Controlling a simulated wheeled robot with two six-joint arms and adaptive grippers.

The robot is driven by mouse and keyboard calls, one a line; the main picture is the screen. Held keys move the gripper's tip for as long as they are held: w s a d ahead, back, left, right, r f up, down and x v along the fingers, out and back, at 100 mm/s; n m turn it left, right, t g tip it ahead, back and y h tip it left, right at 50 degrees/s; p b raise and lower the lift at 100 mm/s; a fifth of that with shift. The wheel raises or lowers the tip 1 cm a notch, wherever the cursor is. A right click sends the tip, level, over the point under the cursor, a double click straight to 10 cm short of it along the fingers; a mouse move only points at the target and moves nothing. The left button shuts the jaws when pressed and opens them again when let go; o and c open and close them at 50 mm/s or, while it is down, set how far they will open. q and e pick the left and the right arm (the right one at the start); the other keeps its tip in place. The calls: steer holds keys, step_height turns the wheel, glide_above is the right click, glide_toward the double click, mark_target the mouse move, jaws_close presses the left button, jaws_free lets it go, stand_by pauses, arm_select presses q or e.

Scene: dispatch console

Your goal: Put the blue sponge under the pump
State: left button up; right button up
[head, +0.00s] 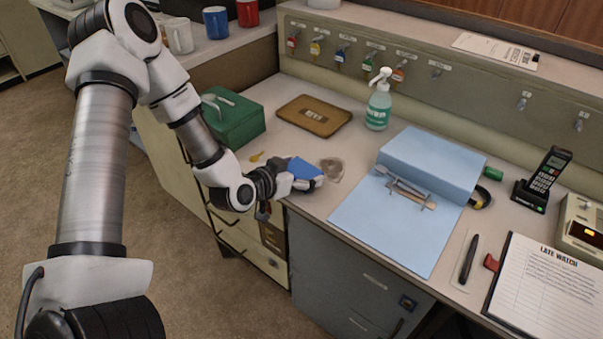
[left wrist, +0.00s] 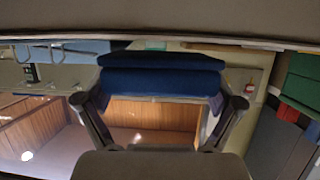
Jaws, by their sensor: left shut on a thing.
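The blue sponge (head: 304,168) is held in my left gripper (head: 302,181) over the front left part of the desk. In the left wrist view the sponge (left wrist: 162,83) spans between the two fingers, and the gripper is shut on it. The pump bottle (head: 378,104), with a green body and a white head, stands upright at the back of the desk, behind and to the right of the sponge. The two are well apart. I cannot tell whether the sponge touches the desk. My right gripper is not in view.
A grey-brown stain (head: 332,169) lies just right of the sponge. A brown tray (head: 313,116) and a green box (head: 232,121) stand behind and to the left. A blue mat (head: 405,235) with a raised blue block (head: 430,160) lies right. Keys hang on the back panel (head: 460,82).

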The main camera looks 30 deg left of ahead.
arm_select(q)
step_height(320, 180, up, 3)
steer(key=shift+f+p, duration=0.1)
steer(key=shift+p, duration=0.25)
steer(key=s, duration=0.2)
steer(key=s+d, duration=0.1)
steer(key=s, duration=0.2)
steer(key=shift+s+d+p, duration=0.2)
steer(key=shift+s+p, duration=0.1)
steer(key=shift+s, duration=0.05)
steer(key=s+d+r+p, duration=0.1)
steer(key=s+d+p, duration=0.1)
steer(key=s+p, duration=0.95)
steer(key=w+d+r+m+g+h+p, duration=0.15)
steer(key=w+d+r+m+h, duration=0.3)
steer(key=w+d, duration=0.7)
steer(key=n+y, duration=0.2)
steer(key=w+n+t+y, duration=0.1)
steer(key=n+y, duration=0.1)
steer(key=w+a+n+t+y, duration=0.1)
steer(key=n+y, duration=0.1)
steer(key=shift+w+f, duration=0.1)
steer(key=shift+f, duration=0.25)
